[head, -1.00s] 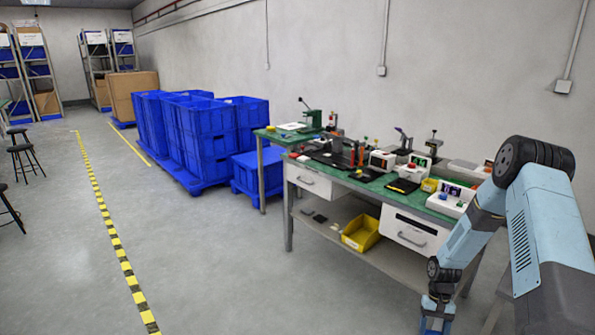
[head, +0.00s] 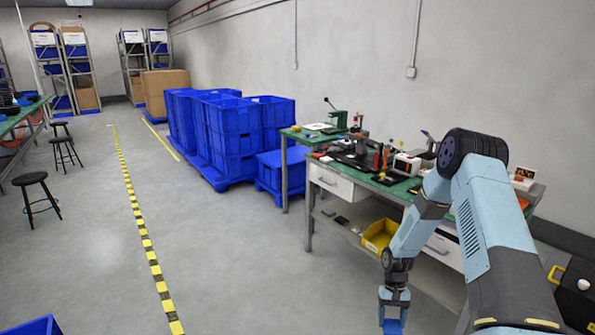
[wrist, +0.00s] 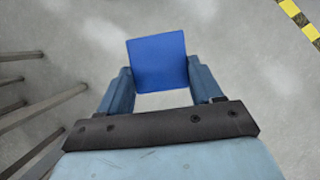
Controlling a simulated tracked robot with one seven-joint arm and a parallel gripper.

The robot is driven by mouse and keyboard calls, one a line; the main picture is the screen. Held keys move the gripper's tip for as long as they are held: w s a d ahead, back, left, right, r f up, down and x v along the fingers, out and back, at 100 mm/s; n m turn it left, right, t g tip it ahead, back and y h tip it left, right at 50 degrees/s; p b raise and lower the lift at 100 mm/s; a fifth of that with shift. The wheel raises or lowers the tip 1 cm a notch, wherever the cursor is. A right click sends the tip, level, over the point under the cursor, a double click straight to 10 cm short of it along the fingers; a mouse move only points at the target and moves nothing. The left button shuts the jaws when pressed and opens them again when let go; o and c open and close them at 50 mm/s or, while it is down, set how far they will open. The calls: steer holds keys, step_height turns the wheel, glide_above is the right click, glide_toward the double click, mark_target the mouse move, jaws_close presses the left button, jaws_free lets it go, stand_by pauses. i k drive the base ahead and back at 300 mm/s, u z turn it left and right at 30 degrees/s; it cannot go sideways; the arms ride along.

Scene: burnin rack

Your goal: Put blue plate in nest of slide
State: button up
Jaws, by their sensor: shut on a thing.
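The blue plate (wrist: 158,64) is a flat square held between the two fingers of my gripper (wrist: 160,88) in the wrist view, with grey floor beneath it. In the head view, my gripper (head: 394,300) hangs low at the bottom, right of centre, with a bit of the blue plate (head: 393,327) below it. The gripper is in front of the workbench and apart from it. A slide with a nest cannot be made out for sure among the small devices on the green bench (head: 388,182), and my arm hides part of the bench.
A yellow bin (head: 379,236) sits on the bench's lower shelf. Stacked blue crates (head: 235,135) stand left of the bench. Black stools (head: 35,195) and a green table (head: 20,115) are at far left. Floor around the yellow-black line (head: 140,222) is clear.

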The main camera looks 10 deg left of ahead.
mark_target(335, 148)
steer(key=u, duration=0.2)
steer(key=i, duration=0.8)
steer(key=u, duration=0.85)
steer(key=i, duration=2.05)
steer(key=z, duration=0.85)
